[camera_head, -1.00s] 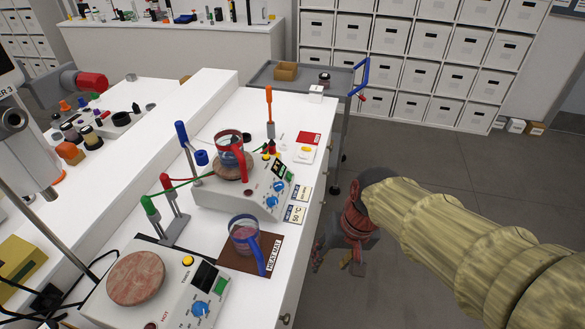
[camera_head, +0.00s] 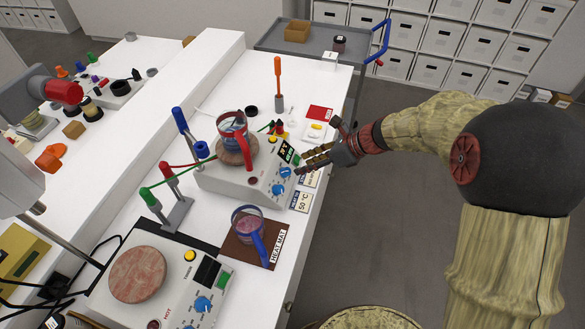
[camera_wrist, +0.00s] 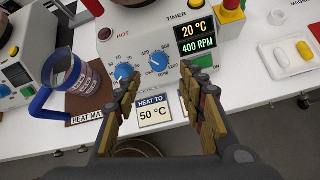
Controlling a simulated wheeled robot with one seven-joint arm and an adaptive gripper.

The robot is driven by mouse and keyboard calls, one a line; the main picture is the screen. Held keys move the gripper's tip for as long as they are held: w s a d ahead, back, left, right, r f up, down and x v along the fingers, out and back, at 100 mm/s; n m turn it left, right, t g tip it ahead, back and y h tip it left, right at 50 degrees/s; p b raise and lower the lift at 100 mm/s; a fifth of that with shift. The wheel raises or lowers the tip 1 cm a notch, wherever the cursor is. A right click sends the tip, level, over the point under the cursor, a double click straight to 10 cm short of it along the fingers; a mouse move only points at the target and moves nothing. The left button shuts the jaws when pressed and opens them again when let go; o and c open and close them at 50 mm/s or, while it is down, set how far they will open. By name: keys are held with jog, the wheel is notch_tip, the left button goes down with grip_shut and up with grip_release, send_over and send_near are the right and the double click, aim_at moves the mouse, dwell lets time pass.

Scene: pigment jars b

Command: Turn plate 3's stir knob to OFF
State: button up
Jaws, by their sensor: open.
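A white hot plate (camera_head: 230,185) stands mid-bench with a round brown top and a beaker (camera_head: 233,135) on it. Its display (camera_wrist: 196,38) reads 20 °C and 400 RPM. Its blue stir knob (camera_wrist: 159,62), beside the RPM label, also shows in the head view (camera_head: 285,172). A second blue knob (camera_wrist: 123,72) sits left of it. No plate number is legible on this unit. My gripper (camera_head: 312,158) is open and empty at the front panel's right end. In the wrist view its fingers (camera_wrist: 163,92) straddle the space before the stir knob, apart from it.
Another hot plate (camera_head: 137,275) stands nearer, with its own blue knob (camera_head: 203,304). Between them a beaker with a blue handle (camera_head: 248,225) sits on a brown heat mat (camera_head: 238,252). A "HEAT TO 50 °C" card (camera_wrist: 154,113) lies in front of the panel. Open floor lies right of the bench.

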aim_at(288, 171)
jog(key=b+x, duration=0.1)
jog(key=x, duration=0.6)
jog(key=shift+s+b, duration=0.1)
jog(key=shift+b, duration=0.2)
jog(key=shift+c, duration=0.5)
grip_shut()
